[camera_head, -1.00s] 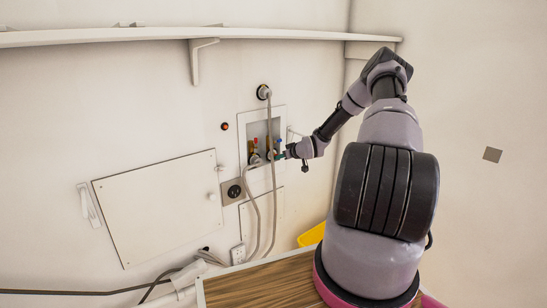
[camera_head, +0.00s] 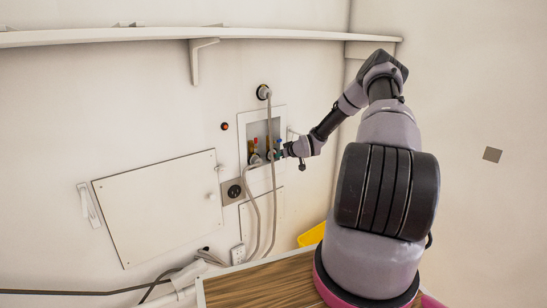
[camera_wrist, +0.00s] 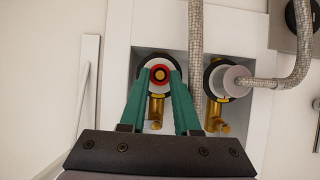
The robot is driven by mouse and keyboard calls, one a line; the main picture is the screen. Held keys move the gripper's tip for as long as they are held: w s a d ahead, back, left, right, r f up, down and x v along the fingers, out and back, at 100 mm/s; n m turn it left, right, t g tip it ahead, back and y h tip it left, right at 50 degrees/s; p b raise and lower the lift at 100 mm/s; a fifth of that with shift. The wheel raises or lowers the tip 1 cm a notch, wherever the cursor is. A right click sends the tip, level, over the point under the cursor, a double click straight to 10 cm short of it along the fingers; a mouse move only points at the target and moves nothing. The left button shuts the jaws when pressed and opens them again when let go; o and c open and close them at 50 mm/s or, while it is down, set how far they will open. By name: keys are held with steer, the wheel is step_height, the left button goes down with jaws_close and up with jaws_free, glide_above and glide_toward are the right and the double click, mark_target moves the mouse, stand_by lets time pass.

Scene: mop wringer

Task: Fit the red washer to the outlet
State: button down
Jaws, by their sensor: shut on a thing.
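The red washer (camera_wrist: 160,67) is a small red ring between the tips of my gripper's green fingers (camera_wrist: 160,74) in the wrist view. My gripper is shut on it. Directly behind it is the outlet (camera_wrist: 157,108), with a pale round face, a dark rim and a brass body below. The washer appears roughly centred on the outlet's face. I cannot tell whether it touches or is seated. In the head view my gripper (camera_head: 281,154) is at the right side of the recessed wall box (camera_head: 264,112), and the washer cannot be made out.
A second brass outlet (camera_wrist: 216,112) beside it has a grey hose (camera_wrist: 266,82) fitted. Another braided hose (camera_wrist: 195,45) runs close beside my finger. The box walls are near on both sides. A shelf (camera_head: 120,36) runs above; a yellow object (camera_head: 312,235) is below.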

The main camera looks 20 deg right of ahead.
steer(key=shift+w, duration=0.1)
steer(key=c, duration=0.5)
jaws_free()
steer(key=shift+c, duration=0.2)
steer(key=v, duration=1.1)
steer(key=s+a+r+m+g+h, duration=0.1)
steer(key=s+a+r+h, duration=0.15)
steer(key=s+r, duration=0.5)
steer(key=s+a+r+m+g+h, duration=0.1)
steer(key=s+a+r+g, duration=0.2)
steer(key=r, duration=0.8)
steer(key=s+a+r+m+h, duration=0.1)
steer(key=s+a+r+h, duration=0.15)
steer(key=s+r, duration=0.5)
steer(key=s+a+r+m+y, duration=0.1)
steer(key=s+a+r, duration=0.2)
steer(key=s, duration=0.5)
steer(key=s+a+r+m+y, duration=0.2)
steer(key=s+a+r, duration=0.2)
steer(key=s, duration=0.3)
steer(key=s+a+r+m+y, duration=0.1)
steer(key=s+a+r, duration=0.3)
steer(key=s, duration=0.4)
steer(key=shift+s+m, duration=0.3)
steer(key=shift+m, duration=0.1)
